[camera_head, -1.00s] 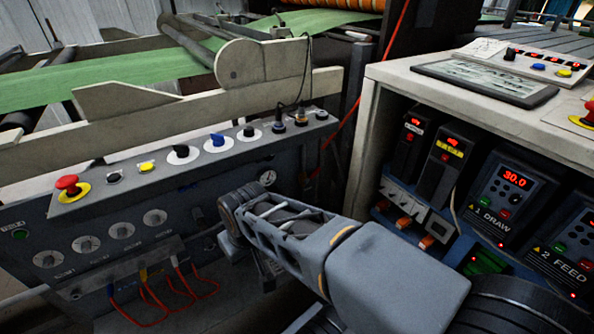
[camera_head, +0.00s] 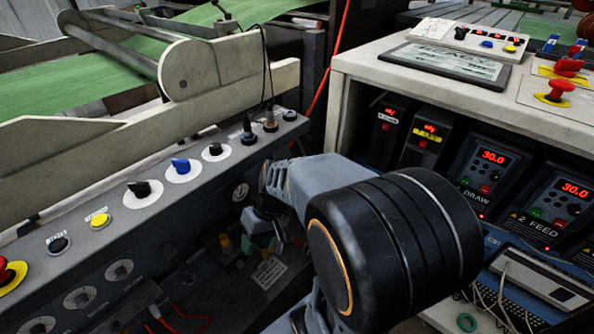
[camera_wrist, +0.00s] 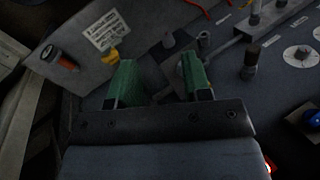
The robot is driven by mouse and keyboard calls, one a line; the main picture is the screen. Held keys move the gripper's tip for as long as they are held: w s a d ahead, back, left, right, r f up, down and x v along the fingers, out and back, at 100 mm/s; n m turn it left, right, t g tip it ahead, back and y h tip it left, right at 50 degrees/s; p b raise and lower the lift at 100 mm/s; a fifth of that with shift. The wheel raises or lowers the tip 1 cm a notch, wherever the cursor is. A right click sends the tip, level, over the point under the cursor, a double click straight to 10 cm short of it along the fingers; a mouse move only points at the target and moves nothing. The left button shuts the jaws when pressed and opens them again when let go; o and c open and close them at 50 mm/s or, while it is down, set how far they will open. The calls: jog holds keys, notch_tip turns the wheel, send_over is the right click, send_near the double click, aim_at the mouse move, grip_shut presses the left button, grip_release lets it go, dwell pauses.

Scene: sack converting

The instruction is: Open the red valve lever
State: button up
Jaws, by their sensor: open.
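My gripper (camera_wrist: 159,78) is open in the wrist view, its two green-padded fingers apart over a dark grey surface with fittings beyond the tips. Nothing is clearly held between them. In the head view the gripper (camera_head: 263,236) is low beside the grey control panel, partly hidden by my own arm. No lever can be made out with certainty. A short red-orange cylinder with a dark end (camera_wrist: 60,60) shows left of the fingers in the wrist view, apart from them; I cannot tell if it is the red valve lever.
The sloping panel (camera_head: 120,225) carries knobs, buttons and a red stop button (camera_head: 10,274). A white cabinet (camera_head: 345,85) with lit drive units (camera_head: 487,170) stands on the right. Red wires (camera_head: 180,322) hang below the panel. A white label (camera_wrist: 106,30) and dark fittings surround the fingers.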

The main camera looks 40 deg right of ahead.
jog(key=w+d+m+t+y+p, duration=0.2)
jog(key=w+d+m+t+y, duration=0.2)
jog(key=w+d+t+y, duration=0.4)
jog(key=s+d+f+m+t+h+p, duration=0.1)
jog(key=d+f+m+t+h, duration=0.1)
jog(key=d+t+h, duration=0.5)
jog(key=s+d+f+m+t+h, duration=0.2)
jog(key=d+m+t, duration=0.1)
jog(key=d, duration=0.7)
jog(key=x, duration=0.6)
jog(key=b+x, duration=0.1)
jog(key=x, duration=0.6)
jog(key=shift+w+d+f, duration=0.15)
jog(key=shift+d+f, duration=0.05)
jog(key=shift+f, duration=0.05)
grip_shut()
